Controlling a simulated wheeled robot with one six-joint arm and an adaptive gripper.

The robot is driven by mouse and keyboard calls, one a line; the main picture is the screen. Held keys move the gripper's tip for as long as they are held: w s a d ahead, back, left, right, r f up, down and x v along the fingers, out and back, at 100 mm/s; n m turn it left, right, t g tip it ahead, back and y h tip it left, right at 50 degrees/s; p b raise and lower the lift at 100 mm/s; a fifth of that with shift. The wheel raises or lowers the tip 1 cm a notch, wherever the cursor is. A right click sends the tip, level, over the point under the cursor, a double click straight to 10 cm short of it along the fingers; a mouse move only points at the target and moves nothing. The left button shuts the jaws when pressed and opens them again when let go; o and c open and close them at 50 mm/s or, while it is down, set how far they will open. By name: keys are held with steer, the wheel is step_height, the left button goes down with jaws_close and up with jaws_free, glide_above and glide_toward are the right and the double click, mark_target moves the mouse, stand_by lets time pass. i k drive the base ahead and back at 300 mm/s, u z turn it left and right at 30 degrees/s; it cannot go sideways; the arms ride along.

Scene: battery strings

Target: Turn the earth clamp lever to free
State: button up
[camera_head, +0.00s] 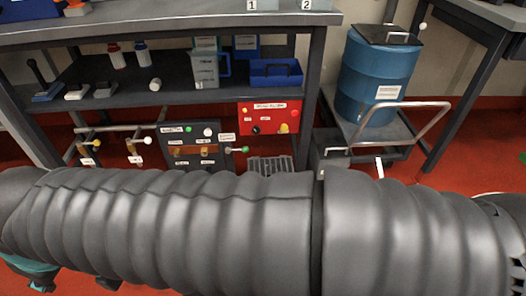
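The earth clamp lever cannot be picked out for certain, as the labels are too small to read. A dark panel (180,160) under the workbench carries small labels, a green button and a white button. A lever with a green knob (245,149) sticks out at the panel's right side, pointing right. To the left, a lever with a yellow knob (97,142) and a lever with a white knob (147,140) sit on pipes. My gripper is not in view. My ribbed dark arm crosses the whole lower half and hides the floor in front of the panel.
A red box (268,117) with knobs sits right of the panel, above a grey grille (270,165). A blue drum (378,75) stands on a cart (405,140) at the right. The workbench shelf (120,97) overhangs the levers. Red floor (460,165) shows at the right.

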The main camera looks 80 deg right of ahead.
mark_target(245, 149)
steer(key=z, duration=2.5)
steer(key=k, duration=1.15)
steer(key=u, duration=0.9)
steer(key=i, duration=1.55)
steer(key=z, duration=0.5)
